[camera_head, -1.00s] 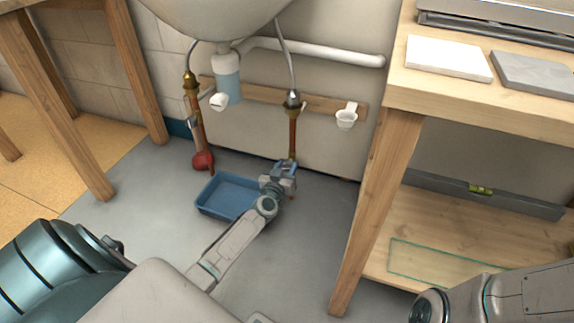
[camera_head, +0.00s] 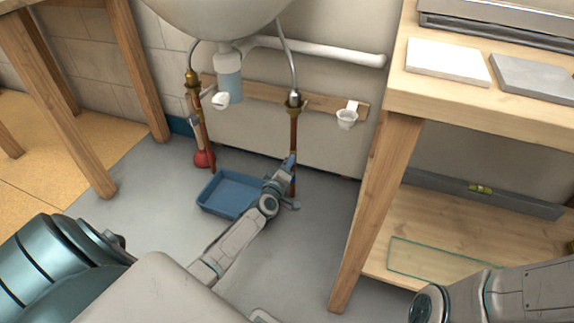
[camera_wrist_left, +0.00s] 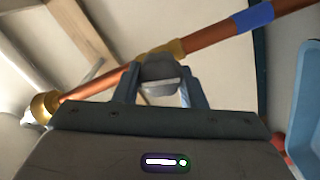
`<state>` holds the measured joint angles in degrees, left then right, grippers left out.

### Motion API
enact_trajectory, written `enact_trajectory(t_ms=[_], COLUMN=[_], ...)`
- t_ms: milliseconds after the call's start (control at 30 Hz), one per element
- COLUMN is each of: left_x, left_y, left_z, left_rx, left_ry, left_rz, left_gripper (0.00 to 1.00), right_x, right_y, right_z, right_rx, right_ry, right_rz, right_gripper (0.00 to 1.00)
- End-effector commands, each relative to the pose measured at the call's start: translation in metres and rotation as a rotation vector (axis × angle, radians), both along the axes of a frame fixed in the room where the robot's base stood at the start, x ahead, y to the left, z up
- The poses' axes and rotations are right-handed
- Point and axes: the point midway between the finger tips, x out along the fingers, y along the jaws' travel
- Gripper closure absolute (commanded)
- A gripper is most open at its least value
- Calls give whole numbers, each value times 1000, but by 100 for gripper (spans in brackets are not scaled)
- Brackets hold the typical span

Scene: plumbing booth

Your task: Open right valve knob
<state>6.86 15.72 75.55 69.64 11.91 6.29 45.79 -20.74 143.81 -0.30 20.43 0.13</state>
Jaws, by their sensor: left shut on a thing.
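The right copper pipe (camera_head: 293,135) stands under the sink, with its lower end behind my left gripper (camera_head: 287,174). In the left wrist view the pipe (camera_wrist_left: 285,22) runs diagonally, with a blue band (camera_wrist_left: 254,17) and a brass valve body (camera_wrist_left: 168,48). A grey valve knob (camera_wrist_left: 159,73) sits on that body, between the two fingers of my left gripper (camera_wrist_left: 162,92). The gripper is shut on the knob. In the head view the arm and gripper hide the knob. My right arm shows at the bottom right, but its gripper is not in view.
A blue tray (camera_head: 232,177) lies on the floor just left of my left gripper. A wooden workbench (camera_head: 375,205) stands on the right.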

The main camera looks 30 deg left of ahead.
Motion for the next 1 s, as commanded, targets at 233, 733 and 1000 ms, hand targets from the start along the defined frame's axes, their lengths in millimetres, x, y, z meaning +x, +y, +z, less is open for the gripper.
enact_trajectory(t_ms=[233, 733, 1000], left_x=[-1, -1, -1], left_y=[0, 0, 0], left_z=[-2, -3, -3], left_rx=[-135, -212, -212], left_ry=[-30, -49, -48], left_rz=[0, 0, 1], left_gripper=[86, 86, 55], right_x=[0, 1, 1], right_y=[0, 0, 0], right_z=[-1, -1, -1], right_rx=[-1, -2, -2], right_ry=[2, 4, 3], right_rz=[0, 0, 0], right_gripper=[33, 33, 33])
